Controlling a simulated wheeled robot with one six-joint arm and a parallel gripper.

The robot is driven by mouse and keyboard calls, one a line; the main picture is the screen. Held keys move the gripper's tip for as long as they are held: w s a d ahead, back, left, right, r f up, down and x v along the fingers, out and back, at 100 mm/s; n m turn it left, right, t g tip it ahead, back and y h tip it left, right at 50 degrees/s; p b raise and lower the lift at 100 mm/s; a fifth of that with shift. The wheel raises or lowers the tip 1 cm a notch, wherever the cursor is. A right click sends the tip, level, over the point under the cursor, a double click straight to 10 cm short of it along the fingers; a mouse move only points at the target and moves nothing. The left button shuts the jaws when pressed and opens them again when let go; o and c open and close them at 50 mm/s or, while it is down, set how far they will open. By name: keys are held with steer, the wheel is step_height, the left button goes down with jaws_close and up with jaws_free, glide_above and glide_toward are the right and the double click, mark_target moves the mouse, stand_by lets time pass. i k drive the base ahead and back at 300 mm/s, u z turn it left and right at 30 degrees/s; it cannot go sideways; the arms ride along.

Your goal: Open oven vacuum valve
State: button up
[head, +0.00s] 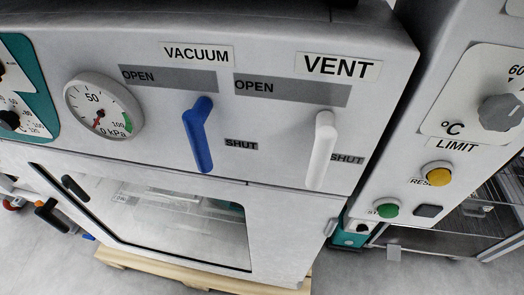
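The vacuum valve is a blue lever (198,135) on the oven's pale front panel, under the VACUUM label (197,54). It hangs roughly straight down from its upper end. The OPEN mark (168,77) lies above and to its left. The SHUT mark (241,145) is right of its lower part. A white lever (321,150) under the VENT label (338,67) also hangs down, beside its own SHUT mark. A round kPa gauge (104,105) with a red needle sits left of the blue lever. My gripper is not in view.
Below the panel is the oven's glass door (180,220), with a dark handle (75,188) at its left. A neighbouring cabinet at the right has a temperature knob (500,112), a yellow button (439,173) and a green button (387,209). Nothing stands in front of the blue lever.

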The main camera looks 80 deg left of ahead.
mark_target(194, 120)
steer(key=z, duration=0.45)
steer(key=i, duration=0.25)
steer(key=u, duration=3.25)
